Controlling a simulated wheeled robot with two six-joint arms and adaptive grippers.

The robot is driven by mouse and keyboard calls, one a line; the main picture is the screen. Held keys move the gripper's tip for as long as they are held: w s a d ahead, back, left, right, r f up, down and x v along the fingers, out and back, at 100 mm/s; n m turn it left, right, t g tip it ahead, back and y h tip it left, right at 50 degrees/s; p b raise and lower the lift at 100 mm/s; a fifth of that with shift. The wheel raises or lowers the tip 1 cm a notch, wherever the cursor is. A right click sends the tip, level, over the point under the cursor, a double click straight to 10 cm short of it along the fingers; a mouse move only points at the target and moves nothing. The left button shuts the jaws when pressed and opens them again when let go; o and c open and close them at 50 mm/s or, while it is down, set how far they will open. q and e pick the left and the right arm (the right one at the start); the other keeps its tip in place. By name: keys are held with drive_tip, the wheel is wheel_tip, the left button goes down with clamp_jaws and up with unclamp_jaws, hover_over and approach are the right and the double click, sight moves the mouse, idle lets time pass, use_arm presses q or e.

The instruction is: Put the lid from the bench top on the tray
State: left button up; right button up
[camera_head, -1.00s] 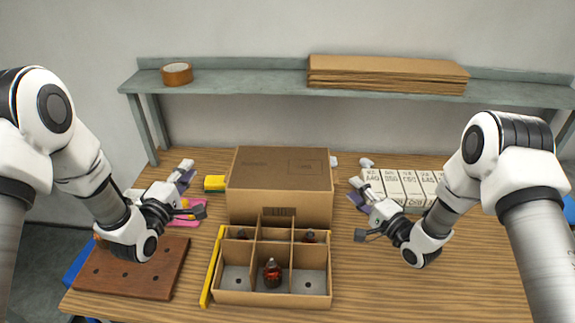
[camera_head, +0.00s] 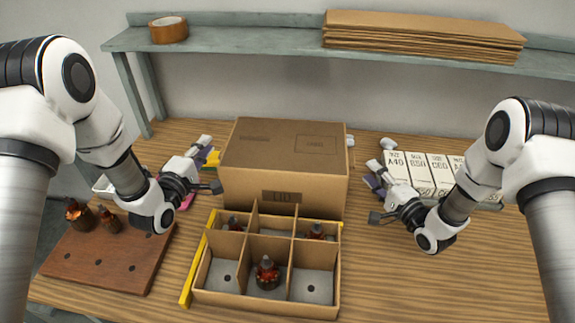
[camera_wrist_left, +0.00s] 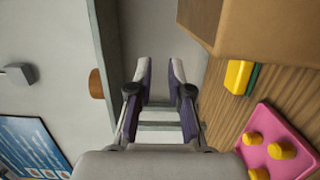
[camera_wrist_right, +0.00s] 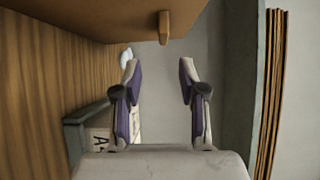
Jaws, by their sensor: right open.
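The lid (camera_head: 285,160) is a brown cardboard box-shaped cover marked "LID", standing on the bench top behind the tray. The tray (camera_head: 262,304) is a cardboard box with divided compartments. One dark red-brown armature (camera_head: 267,273) stands in its front middle compartment; others show partly in the back row. My left gripper (camera_head: 212,166) is open and empty at the lid's left side. Its fingers also show apart in the left wrist view (camera_wrist_left: 160,68). My right gripper (camera_head: 374,190) is open and empty to the right of the lid, apart from it; it also shows in the right wrist view (camera_wrist_right: 160,70).
A brown board (camera_head: 105,262) with holes and two armatures (camera_head: 79,213) lies at left. A yellow strip (camera_head: 194,270) runs along the tray's left side. White labelled boxes (camera_head: 420,172) stand at right. A shelf (camera_head: 250,40) holds tape (camera_head: 168,30) and flat cardboard (camera_head: 420,38).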

use_arm(q)
approach(221, 152)
drive_tip(key=w, duration=0.2)
drive_tip(key=x, duration=0.8)
drive_tip(key=shift+d+f, duration=0.3)
drive_tip(key=shift+f, duration=0.05)
use_arm(e)
drive_tip(key=x, duration=0.7)
drive_tip(key=shift+w+a+r, duration=0.15)
drive_tip(key=shift+a+r, duration=0.1)
drive_tip(key=shift+a, duration=0.05)
use_arm(q)
drive_tip(key=c, duration=0.3)
use_arm(e)
drive_tip(key=c, duration=0.3)
use_arm(q)
clamp_jaws()
use_arm(e)
clamp_jaws()
